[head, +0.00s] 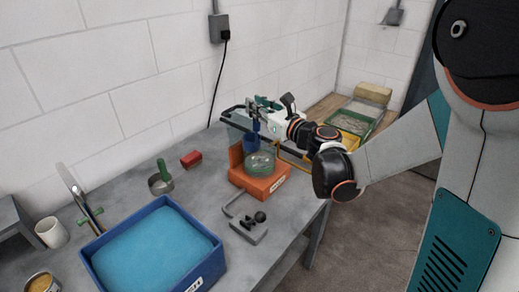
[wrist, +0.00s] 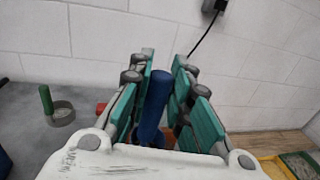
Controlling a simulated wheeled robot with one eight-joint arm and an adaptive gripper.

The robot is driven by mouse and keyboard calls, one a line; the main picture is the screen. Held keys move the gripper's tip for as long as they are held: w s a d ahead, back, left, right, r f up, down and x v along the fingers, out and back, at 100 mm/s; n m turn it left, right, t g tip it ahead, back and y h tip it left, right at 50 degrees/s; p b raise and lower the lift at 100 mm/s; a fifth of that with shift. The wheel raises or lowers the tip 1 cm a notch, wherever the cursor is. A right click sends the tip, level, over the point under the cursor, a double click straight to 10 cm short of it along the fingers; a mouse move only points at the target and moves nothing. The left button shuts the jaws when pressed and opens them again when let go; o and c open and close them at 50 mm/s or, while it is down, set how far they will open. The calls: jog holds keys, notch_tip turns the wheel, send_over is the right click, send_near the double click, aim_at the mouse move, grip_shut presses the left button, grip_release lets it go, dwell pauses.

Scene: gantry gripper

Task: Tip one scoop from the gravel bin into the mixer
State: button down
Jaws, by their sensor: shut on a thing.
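My gripper (head: 257,117) is shut on the upright blue handle of a scoop (wrist: 155,98), with the green finger pads on both sides of it. In the head view the blue scoop (head: 251,141) hangs just above or behind a clear bowl (head: 260,163) on an orange machine, which looks like the mixer (head: 262,186). Whether the scoop holds anything is hidden. A green-rimmed tray with grey, grainy contents (head: 352,120), possibly the gravel bin, stands at the back right. A yellow tray (head: 350,141) is in front of it, partly hidden by my arm.
A blue bin (head: 99,272) with a blue fill stands at the front of the table. A green-handled pan (head: 160,183), a red block (head: 191,159), a white mug (head: 51,233) and a grey device with black knobs (head: 248,227) stand around. A black rail (head: 231,109) runs behind the mixer.

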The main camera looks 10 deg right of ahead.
jog(key=shift+a, duration=0.1)
jog(key=shift+r+p, duration=1.85)
jog(key=shift+r, duration=0.7)
jog(key=shift+f, duration=0.1)
